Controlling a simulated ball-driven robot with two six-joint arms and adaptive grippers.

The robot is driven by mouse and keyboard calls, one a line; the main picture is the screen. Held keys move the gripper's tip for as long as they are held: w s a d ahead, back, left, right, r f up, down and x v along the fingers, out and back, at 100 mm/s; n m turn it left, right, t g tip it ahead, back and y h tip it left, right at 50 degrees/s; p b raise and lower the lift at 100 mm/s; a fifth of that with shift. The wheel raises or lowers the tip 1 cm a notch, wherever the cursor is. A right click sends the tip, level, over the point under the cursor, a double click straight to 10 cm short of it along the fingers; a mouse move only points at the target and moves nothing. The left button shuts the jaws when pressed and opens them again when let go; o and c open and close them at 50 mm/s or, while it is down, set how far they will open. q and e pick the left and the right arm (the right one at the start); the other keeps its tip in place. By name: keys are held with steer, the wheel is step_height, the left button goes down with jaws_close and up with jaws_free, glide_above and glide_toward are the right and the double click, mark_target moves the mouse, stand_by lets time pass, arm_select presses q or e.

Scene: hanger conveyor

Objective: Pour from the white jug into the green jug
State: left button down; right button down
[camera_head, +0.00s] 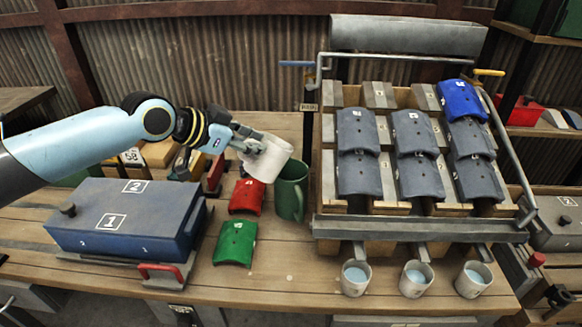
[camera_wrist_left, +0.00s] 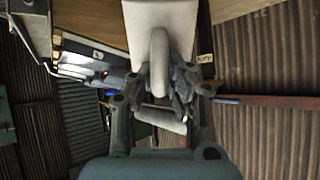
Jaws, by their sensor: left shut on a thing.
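The white jug (camera_head: 266,160) is held in the air by my left gripper (camera_head: 246,141), tilted to the right with its mouth end close to the green jug's rim. The green jug (camera_head: 291,193) stands upright on the bench just right of and below it. No stream of liquid shows, and the inside of the green jug cannot be seen. In the left wrist view my left gripper (camera_wrist_left: 160,82) is shut on the handle of the white jug (camera_wrist_left: 160,15). My right gripper is not in view.
A red curved tile (camera_head: 247,196) and a green curved tile (camera_head: 235,243) lie left of the green jug. A blue box (camera_head: 125,218) stands further left. A wooden rack with grey tiles (camera_head: 358,172) stands right. White cups (camera_head: 356,277) line the front; bench between is clear.

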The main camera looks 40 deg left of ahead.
arm_select(q)
steer(key=shift+w+r, duration=0.1)
steer(key=shift+r, duration=0.1)
stand_by(0.4)
steer(key=shift+w+d+r+g+p, duration=0.1)
steer(key=shift+w+r+g+p, duration=0.1)
steer(key=shift+g+p, duration=0.55)
steer(key=shift+w+g+p, duration=0.2)
steer(key=shift+g+p, duration=0.05)
steer(key=shift+p, duration=0.2)
steer(key=shift+w+y, duration=0.1)
steer(key=shift+y, duration=0.2)
steer(key=shift+d, duration=0.1)
steer(key=shift+w+g+p, duration=0.1)
steer(key=shift+g+p, duration=0.2)
steer(key=shift+p, duration=0.1)
